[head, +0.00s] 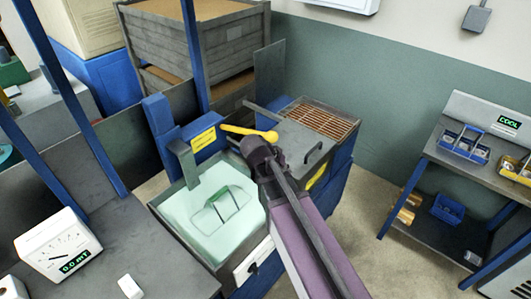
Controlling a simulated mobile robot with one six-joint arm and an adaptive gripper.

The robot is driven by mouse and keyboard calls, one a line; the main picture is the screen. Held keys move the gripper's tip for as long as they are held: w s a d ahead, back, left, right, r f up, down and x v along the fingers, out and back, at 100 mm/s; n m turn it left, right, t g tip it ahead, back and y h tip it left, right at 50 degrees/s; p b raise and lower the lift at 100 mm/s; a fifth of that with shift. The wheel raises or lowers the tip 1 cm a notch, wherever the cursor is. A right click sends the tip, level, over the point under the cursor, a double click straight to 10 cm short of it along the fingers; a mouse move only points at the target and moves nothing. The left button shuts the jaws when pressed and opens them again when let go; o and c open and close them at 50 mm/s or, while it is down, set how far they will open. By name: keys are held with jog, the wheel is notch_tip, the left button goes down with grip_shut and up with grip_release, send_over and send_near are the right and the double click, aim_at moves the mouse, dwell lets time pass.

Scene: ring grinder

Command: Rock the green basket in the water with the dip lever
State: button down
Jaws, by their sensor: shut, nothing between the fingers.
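The green basket (213,213) sits in the pale green water of an open tank (180,242); only its outline and darker green handle (229,203) show clearly. A yellow lever (244,131), which looks like the dip lever, lies nearly level behind the tank, with its rounded end at the right. My gripper (256,147) is at the end of my purple arm, just in front of the lever's right part. It is shut with nothing in it. I cannot tell whether it touches the lever. The fingertips are small and dark, and my arm hides the tank's right side.
A grey lid (298,146) with a handle and a brown grate (322,119) lie behind my arm. A blue post (194,55) stands behind the tank. A gauge (60,250) stands on the left bench. A shelf with blue trays (463,147) is at right. Floor between is clear.

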jog(key=s+d+f+n+g+y+b, duration=0.1)
jog(key=s+d+f+n+g+y, duration=0.2)
jog(key=s+d+f+y, duration=0.2)
jog(key=s+d+y, duration=0.2)
jog(key=s, duration=0.2)
jog(key=shift+s+f+n, duration=0.15)
jog(key=shift+f+n, duration=0.15)
jog(key=c, duration=1.4)
grip_release()
